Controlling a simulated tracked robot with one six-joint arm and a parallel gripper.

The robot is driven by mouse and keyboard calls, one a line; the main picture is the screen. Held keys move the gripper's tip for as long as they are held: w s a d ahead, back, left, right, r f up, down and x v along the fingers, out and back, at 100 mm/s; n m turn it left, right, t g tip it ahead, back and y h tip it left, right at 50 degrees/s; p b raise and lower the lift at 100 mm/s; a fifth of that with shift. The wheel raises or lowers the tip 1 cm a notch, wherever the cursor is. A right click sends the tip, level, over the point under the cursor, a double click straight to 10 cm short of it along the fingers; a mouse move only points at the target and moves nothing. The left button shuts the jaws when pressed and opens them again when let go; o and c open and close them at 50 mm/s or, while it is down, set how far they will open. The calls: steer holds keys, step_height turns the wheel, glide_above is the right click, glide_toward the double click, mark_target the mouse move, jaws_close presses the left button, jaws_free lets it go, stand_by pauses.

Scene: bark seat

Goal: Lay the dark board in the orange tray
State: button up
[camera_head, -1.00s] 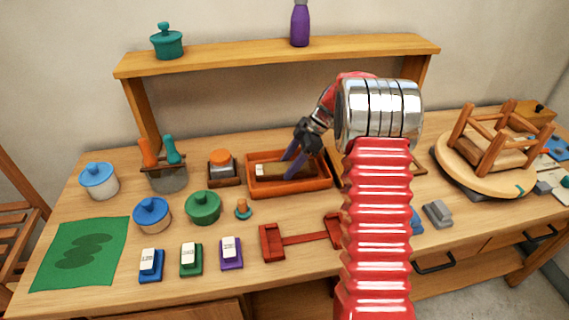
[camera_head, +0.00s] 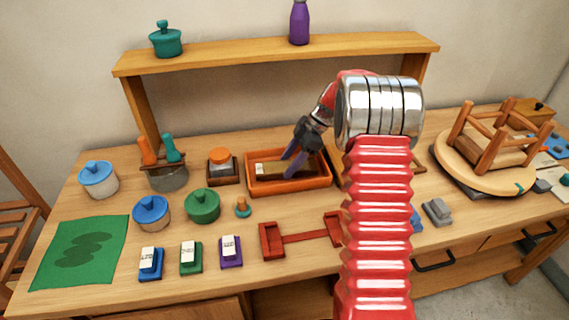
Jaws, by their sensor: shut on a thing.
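The orange tray (camera_head: 316,186) sits on the bench below the shelf. A dark brown board (camera_head: 272,170) with a pale patch at its left end is low inside the tray's outline. Whether it touches the tray floor is hard to tell. My gripper (camera_head: 291,170) comes down over the tray from the upper right. Its dark fingers are shut on the board, and they hide part of it.
An orange-lidded jar (camera_head: 220,158) in a wooden holder stands close left of the tray. A green lidded pot (camera_head: 202,206) and small teal-and-orange piece (camera_head: 243,208) are in front. A red stand (camera_head: 300,238) lies nearer. My arm hides the bench right of the tray.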

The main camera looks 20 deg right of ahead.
steer(key=shift+f, duration=0.2)
steer(key=o, duration=1.2)
steer(key=o, duration=0.4)
steer(key=shift+s, duration=0.1)
steer(key=shift+r, duration=0.1)
steer(key=shift+r, duration=3.4)
